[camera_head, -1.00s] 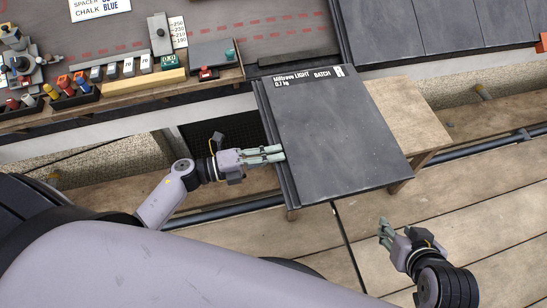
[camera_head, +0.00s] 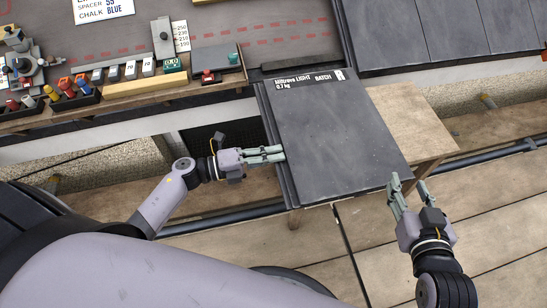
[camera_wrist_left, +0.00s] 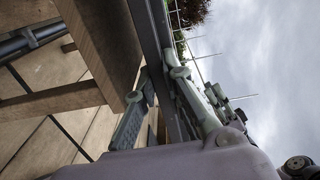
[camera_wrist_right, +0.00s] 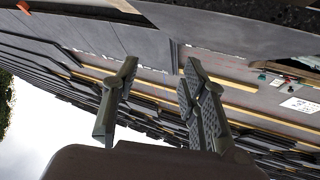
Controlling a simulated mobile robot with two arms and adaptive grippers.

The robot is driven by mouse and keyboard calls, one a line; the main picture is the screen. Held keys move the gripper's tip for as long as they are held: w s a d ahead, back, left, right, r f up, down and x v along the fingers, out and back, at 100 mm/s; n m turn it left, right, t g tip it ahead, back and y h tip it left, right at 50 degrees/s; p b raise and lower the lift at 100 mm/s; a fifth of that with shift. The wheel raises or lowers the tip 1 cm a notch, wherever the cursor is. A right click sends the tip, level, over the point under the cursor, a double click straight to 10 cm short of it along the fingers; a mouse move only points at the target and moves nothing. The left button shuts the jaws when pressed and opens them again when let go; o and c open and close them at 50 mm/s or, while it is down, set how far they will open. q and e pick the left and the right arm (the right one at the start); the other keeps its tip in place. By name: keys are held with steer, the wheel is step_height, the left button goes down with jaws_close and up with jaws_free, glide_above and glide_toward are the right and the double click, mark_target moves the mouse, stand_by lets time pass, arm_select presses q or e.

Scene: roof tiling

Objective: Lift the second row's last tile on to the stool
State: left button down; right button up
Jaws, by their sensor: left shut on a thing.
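A large dark grey tile (camera_head: 340,140) marked "LIGHT BATCH" lies at the stool (camera_head: 412,122), covering its left part. Its left edge overhangs the stool. My left gripper (camera_head: 282,154) is shut on the tile's left edge; the left wrist view shows its fingers (camera_wrist_left: 160,100) on either side of the dark edge. My right gripper (camera_head: 408,183) is open and empty at the tile's lower right corner, its fingers pointing up the picture. In the right wrist view its fingers (camera_wrist_right: 160,95) are apart with nothing between them. Whether it touches the tile is unclear.
A workbench (camera_head: 130,104) at upper left carries tools, number blocks and a yellow bar (camera_head: 144,82). Dark laid tiles (camera_head: 430,30) are at upper right. Plank flooring (camera_head: 490,220) is clear at lower right. A dark pipe (camera_head: 500,153) runs behind the stool.

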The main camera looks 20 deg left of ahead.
arm_select(q)
steer(key=shift+w+a+f+b, duration=0.2)
steer(key=shift+w+f+b, duration=0.1)
steer(key=shift+f+b, duration=1.3)
steer(key=shift+f, duration=0.15)
arm_select(e)
step_height(320, 180, up, 14)
steer(key=a+t+y, duration=0.2)
steer(key=t+y, duration=0.1)
steer(key=t, duration=0.5)
steer(key=shift+w+a+r+t, duration=0.15)
steer(key=shift+w+t, duration=0.15)
steer(key=shift+w, duration=0.1)
steer(key=shift+w+f, duration=0.15)
steer(key=shift+f, duration=0.05)
steer(key=shift+w+f, duration=0.1)
steer(key=shift+f, duration=0.2)
